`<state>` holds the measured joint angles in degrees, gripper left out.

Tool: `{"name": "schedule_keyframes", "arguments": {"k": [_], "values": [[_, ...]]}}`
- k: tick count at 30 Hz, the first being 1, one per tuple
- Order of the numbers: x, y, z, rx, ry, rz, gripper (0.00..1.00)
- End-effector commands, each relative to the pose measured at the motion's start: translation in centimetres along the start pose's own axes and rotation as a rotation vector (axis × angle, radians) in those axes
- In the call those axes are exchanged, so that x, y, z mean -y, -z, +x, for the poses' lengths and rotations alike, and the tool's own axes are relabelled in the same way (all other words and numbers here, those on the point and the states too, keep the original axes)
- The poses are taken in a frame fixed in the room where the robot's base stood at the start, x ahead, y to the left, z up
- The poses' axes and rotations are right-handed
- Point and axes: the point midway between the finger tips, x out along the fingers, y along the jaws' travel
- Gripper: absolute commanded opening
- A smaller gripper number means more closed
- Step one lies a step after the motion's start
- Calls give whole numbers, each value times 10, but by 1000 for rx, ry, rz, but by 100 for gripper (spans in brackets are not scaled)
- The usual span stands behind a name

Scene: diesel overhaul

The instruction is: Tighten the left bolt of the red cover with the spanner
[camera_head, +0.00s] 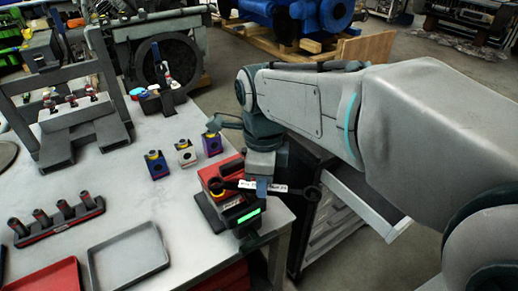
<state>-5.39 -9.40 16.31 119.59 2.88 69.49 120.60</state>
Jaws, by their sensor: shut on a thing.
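The red cover (212,172) sits on a dark block near the right edge of the bench. My gripper (263,187) points down just right of the cover and is shut on the spanner. The dark spanner (303,191) lies roughly level across the picture, with pale labels on its shaft. Its left end (216,187) is over the cover, and its right end sticks out past the bench edge. I cannot make out the left bolt. I cannot tell whether the spanner's left end is around a bolt or only above it.
A lit green strip (249,215) shows in front of the cover. Small blue (155,166), grey (185,154) and purple (212,144) blocks stand behind it. A grey tray (128,262), a red tray (45,285) and a socket rack (58,222) are left. An open drawer (365,205) is right.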

Motion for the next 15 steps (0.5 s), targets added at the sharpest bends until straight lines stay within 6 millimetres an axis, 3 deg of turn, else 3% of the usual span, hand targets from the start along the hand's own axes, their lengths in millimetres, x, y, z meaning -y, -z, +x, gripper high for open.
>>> {"name": "schedule_keyframes", "arguments": {"k": [5, 15], "values": [[12, 0, -1, 0, 0, -116, 0], [14, 0, -1, 0, 1, -145, 0]]}}
